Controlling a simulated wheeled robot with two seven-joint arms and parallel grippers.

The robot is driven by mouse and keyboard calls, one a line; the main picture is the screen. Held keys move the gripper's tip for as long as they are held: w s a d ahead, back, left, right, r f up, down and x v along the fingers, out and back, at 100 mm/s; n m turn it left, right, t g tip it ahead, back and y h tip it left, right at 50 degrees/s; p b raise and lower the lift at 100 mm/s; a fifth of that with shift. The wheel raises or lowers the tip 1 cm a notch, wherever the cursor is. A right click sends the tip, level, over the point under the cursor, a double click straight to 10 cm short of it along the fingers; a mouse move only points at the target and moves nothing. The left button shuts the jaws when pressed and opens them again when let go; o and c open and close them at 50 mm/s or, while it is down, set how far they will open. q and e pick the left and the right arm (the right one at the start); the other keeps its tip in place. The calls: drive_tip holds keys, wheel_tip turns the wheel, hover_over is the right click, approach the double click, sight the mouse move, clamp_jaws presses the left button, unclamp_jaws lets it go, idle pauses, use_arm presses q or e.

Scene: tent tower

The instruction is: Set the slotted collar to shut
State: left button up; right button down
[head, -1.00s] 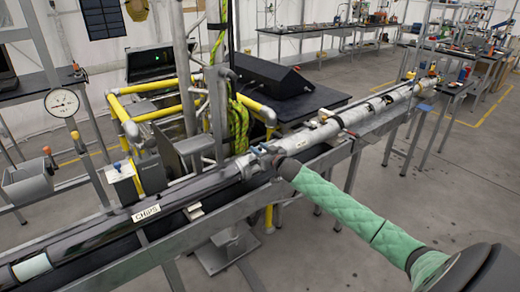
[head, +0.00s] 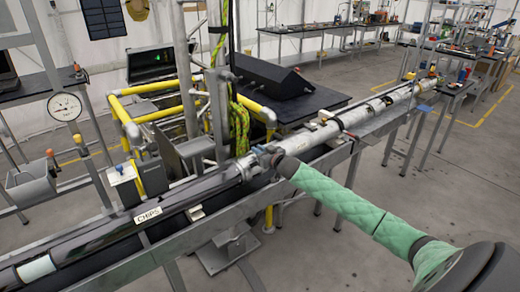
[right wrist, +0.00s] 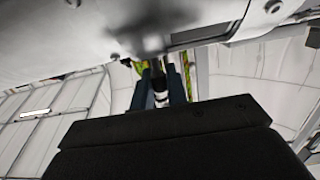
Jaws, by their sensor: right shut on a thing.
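A long tube assembly runs diagonally across the head view, with a dark section (head: 95,238) at left and a pale section (head: 375,106) at right. My right gripper (head: 262,160) is at the joint between them. The slotted collar appears to be at this joint, mostly covered by the gripper, so its slot and setting cannot be read. In the right wrist view the blue fingers (right wrist: 160,88) are shut on a narrow dark and white part, which I take to be part of the collar (right wrist: 161,96). My left gripper is out of view.
A steel rail (head: 320,160) runs along the tube's near side. A yellow-railed frame (head: 155,115), upright posts and a green rope (head: 240,120) stand close behind the joint. A dial gauge (head: 64,106) is at left. Open floor lies at right.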

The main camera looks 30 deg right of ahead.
drive_tip(key=shift+w+r+g+p, duration=0.15)
drive_tip(key=shift+w+g+p, duration=0.15)
drive_tip(key=shift+p, duration=0.05)
drive_tip(key=shift+w+r, duration=0.1)
drive_tip(key=shift+w, duration=0.9)
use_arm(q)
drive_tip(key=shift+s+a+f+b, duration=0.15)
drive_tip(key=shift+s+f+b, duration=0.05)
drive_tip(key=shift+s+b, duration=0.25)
use_arm(e)
drive_tip(key=shift+w+a, duration=0.1)
drive_tip(key=shift+w, duration=0.4)
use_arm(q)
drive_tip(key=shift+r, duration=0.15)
use_arm(e)
drive_tip(key=shift+w, duration=0.1)
drive_tip(key=c, duration=1.6)
unclamp_jaws()
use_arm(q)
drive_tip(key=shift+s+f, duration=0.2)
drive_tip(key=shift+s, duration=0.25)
use_arm(e)
drive_tip(key=shift+o, duration=0.8)
drive_tip(key=shift+f, duration=0.25)
